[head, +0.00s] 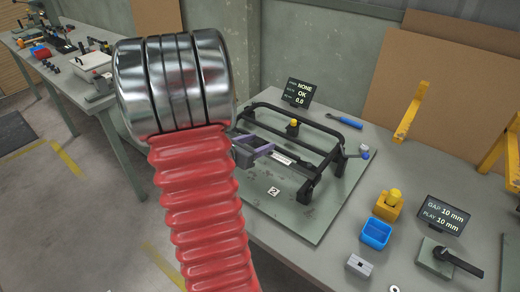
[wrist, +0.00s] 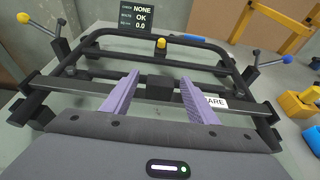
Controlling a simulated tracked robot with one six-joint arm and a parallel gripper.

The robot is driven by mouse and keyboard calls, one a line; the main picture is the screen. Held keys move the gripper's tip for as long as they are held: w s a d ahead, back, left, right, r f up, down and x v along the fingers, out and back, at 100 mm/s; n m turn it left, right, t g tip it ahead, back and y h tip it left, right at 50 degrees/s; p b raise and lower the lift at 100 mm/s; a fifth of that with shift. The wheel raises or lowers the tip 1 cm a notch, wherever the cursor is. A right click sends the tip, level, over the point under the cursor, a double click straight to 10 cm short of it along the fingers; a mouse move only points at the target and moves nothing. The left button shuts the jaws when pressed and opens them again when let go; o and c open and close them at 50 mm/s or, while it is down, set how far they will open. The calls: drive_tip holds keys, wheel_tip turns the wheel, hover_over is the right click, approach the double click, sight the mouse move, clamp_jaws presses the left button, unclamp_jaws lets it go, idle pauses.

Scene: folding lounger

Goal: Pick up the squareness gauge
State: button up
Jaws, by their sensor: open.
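The squareness gauge appears to be the dark bar with a white label ending in "ARE" (wrist: 215,103), lying across the black tube frame (wrist: 110,37) in the wrist view. A dark block (wrist: 160,88) sits at its middle. In the head view the bar's label (head: 283,158) shows beside my gripper (head: 270,148). My gripper's two purple fingers (wrist: 159,79) are spread, with the dark block between them and a gap on each side. The right finger hides part of the label. I cannot tell how far the fingertips are above the bar.
The frame stands on a green-grey plate (head: 315,222). A yellow knob (head: 293,123) is on its far rail, with a display (head: 298,92) behind. To the right are a blue-handled tool (head: 344,120), blue bin (head: 375,234), yellow block (head: 388,206) and second display (head: 443,214).

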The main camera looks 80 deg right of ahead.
sight(260, 141)
drive_tip(key=shift+s+d+f, duration=0.2)
drive_tip(key=shift+d, duration=0.2)
drive_tip(key=c, duration=1.3)
drive_tip(key=shift+o, duration=0.2)
drive_tip(key=shift+r, duration=0.1)
drive_tip(key=shift+r, duration=4.95)
